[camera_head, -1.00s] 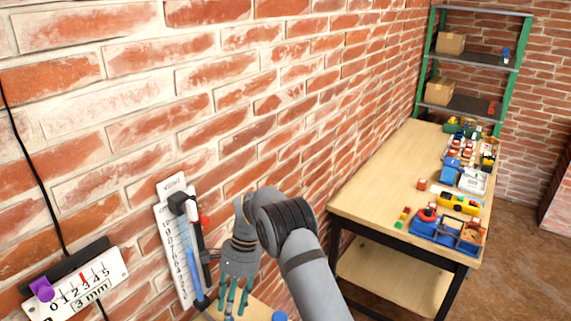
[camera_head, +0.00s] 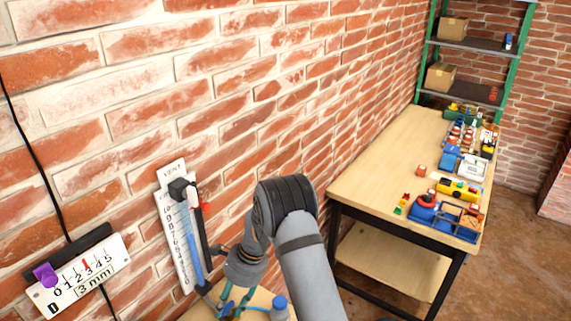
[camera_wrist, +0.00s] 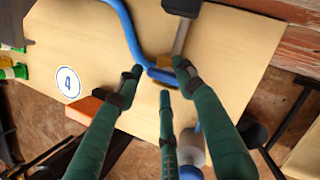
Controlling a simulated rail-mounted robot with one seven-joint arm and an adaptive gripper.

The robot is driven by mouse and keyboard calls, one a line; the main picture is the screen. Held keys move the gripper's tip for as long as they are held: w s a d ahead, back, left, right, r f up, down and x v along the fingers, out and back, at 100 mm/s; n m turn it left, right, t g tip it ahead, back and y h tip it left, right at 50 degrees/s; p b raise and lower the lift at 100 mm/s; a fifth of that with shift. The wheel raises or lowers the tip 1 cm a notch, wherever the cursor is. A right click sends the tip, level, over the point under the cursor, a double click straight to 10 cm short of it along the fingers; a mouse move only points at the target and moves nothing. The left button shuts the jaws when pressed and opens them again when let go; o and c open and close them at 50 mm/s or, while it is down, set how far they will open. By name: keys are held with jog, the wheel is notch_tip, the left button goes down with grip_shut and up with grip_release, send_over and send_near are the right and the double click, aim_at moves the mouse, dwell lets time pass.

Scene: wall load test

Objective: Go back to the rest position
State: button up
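My gripper (camera_wrist: 160,78) has three green fingers. In the wrist view they point at a pale wooden board and stand apart, with gaps between the tips. A blue piece with a yellowish-brown part (camera_wrist: 163,74) shows between or just beyond the tips; I cannot tell whether they touch it. In the head view the gripper (camera_head: 235,296) hangs low at the bottom, right of the wall gauge, its fingertips partly cut off by the frame. A blue-capped item (camera_head: 280,307) stands just right of it.
A tall vent scale (camera_head: 176,235) with a blue tube and a 3 mm dial plate (camera_head: 82,276) are on the brick wall to the left. A wooden table (camera_head: 375,175) with toys and parts stands at right. A shelf (camera_head: 480,45) with boxes is behind.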

jog(key=m+t, duration=0.1)
jog(key=m, duration=0.3)
jog(key=shift+s+a+m+t+b, duration=0.1)
jog(key=shift+s+m+t+b, duration=0.05)
jog(key=shift+m+t+b, duration=0.2)
jog(key=shift+s, duration=0.1)
